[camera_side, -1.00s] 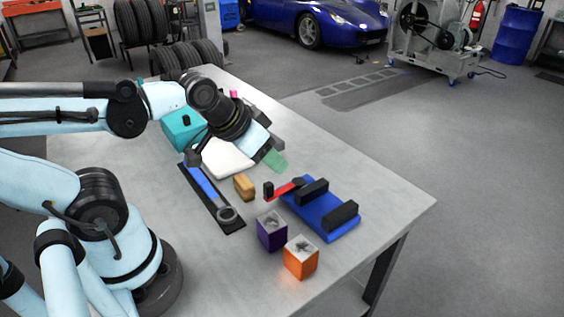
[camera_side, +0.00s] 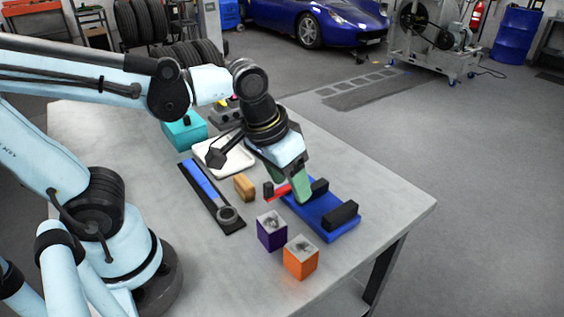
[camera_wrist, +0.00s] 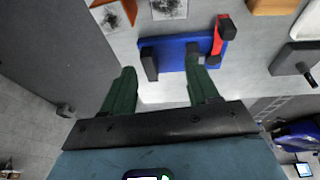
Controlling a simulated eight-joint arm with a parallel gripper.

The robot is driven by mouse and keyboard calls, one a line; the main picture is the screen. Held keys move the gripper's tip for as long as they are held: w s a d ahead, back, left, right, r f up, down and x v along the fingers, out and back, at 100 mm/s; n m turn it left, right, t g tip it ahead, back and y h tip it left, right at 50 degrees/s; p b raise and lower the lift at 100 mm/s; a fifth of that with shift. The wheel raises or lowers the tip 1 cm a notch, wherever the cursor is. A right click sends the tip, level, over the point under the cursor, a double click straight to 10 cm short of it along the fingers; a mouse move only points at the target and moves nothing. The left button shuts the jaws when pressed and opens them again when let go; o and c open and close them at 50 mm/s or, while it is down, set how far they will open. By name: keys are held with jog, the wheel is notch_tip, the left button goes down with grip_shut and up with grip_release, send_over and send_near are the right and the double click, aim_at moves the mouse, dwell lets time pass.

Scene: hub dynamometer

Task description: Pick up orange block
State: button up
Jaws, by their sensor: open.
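The orange block (camera_side: 301,258), a cube with a grey-marked top, sits on the table near its front edge. In the wrist view its pale marked top (camera_wrist: 113,13) shows at the upper left, partly cut off by the frame. My gripper (camera_side: 303,196) has green fingers and appears over the blue fixture, behind and apart from the orange block. In the wrist view the two fingers of my gripper (camera_wrist: 163,72) are spread with nothing between them.
A purple block (camera_side: 271,232) stands just left of the orange block. The blue fixture (camera_side: 330,226) has black posts and a red lever (camera_side: 279,192). A wooden block (camera_side: 244,187), a black-and-blue tool (camera_side: 208,192), a white tray (camera_side: 238,161) and a teal box (camera_side: 181,131) lie farther back.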

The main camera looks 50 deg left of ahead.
aim_at(301, 247)
jog(key=d+g, duration=0.1)
jog(key=d, duration=0.1)
jog(key=s+d+g, duration=0.1)
jog(key=d, duration=0.2)
jog(key=shift+s+d+f+g+y, duration=0.25)
jog(key=shift+d+f+g+y, duration=0.05)
jog(key=shift+d+f+g, duration=0.1)
jog(key=shift+s+d+f+g, duration=0.15)
jog(key=shift+s+d+g, duration=0.15)
jog(key=shift+d, duration=0.2)
jog(key=shift+f, duration=4.45)
jog(key=c, duration=0.5)
jog(key=shift+r, duration=4.05)
jog(key=shift+c, duration=0.2)
